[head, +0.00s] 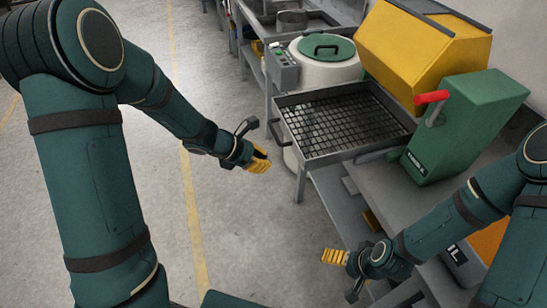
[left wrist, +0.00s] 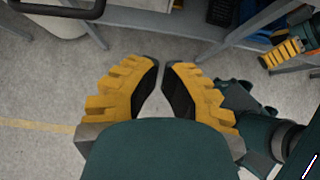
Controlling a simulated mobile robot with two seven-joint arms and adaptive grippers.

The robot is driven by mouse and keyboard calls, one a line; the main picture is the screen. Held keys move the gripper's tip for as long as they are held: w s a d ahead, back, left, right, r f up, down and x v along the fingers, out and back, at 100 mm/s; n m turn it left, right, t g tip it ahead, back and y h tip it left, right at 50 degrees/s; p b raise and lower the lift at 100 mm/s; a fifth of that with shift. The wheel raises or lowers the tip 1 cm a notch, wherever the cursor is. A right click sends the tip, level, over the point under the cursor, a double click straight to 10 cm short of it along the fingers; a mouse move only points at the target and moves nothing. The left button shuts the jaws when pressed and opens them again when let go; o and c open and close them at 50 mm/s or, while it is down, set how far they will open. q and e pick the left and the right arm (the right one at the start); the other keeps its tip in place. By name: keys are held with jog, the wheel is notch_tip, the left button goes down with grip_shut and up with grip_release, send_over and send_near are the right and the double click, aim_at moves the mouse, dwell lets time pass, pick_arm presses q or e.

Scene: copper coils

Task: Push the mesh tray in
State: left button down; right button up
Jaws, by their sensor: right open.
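The mesh tray (head: 345,155) is a grey, square-sided tray with a dark grid bottom. It sits on a grey bench frame and juts toward the aisle, with a dark loop handle (head: 275,132) on its left side. The handle also shows in the left wrist view (left wrist: 62,10) at the upper left. My left gripper (head: 262,160) is over the floor, left of the tray and apart from it. Its yellow fingertips (left wrist: 162,64) nearly meet, with nothing between them. My right gripper (head: 335,257) is open and empty, low in front of the bench; it also shows in the left wrist view (left wrist: 285,52).
A green box with a red lever (head: 430,98) stands right of the tray. Behind are a white drum with a green lid (head: 325,48) and a yellow hopper (head: 415,50). The floor (head: 225,230) left of the bench is clear.

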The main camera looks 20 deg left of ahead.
aim_at(348, 151)
pick_arm(q)
jog(key=w+d+f+b, duration=0.2)
jog(key=w+d+f, duration=0.3)
jog(key=d, duration=0.3)
jog(key=shift+w+f, duration=0.25)
jog(key=shift+f, duration=0.15)
pick_arm(e)
jog(key=shift+f, duration=1.25)
pick_arm(q)
jog(key=shift+d, duration=0.1)
pick_arm(e)
jog(key=shift+s, duration=0.1)
